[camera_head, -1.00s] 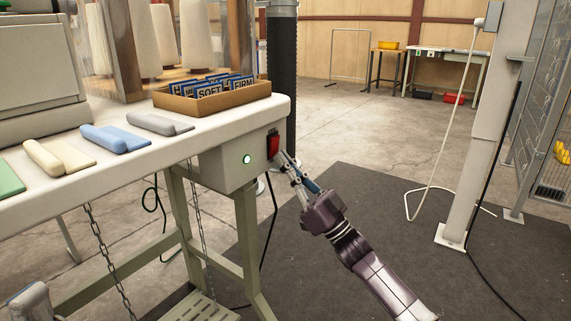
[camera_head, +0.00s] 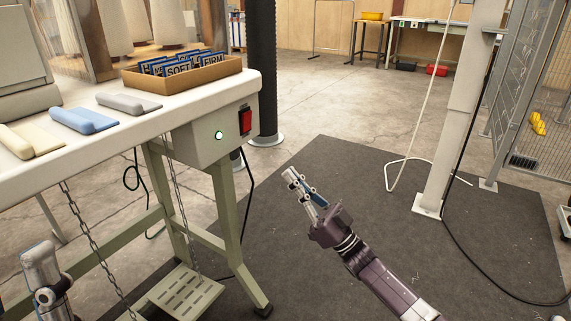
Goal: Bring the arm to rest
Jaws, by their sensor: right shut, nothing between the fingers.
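My right gripper (camera_head: 291,174) is in the middle of the view, above the dark floor mat. It is shut and empty, pointing up and left. It is apart from the red switch (camera_head: 245,121) on the table's end box, with a clear gap between them. A green light (camera_head: 219,135) glows on the same box. Part of my left arm (camera_head: 45,275) shows at the lower left edge; its fingertips cannot be made out.
The white work table (camera_head: 190,105) holds a box of labelled cards (camera_head: 185,75) and grey, blue and cream pads. A grey post (camera_head: 455,130) with cables stands right, near a wire fence (camera_head: 545,90). The dark mat (camera_head: 400,220) is clear around my right gripper.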

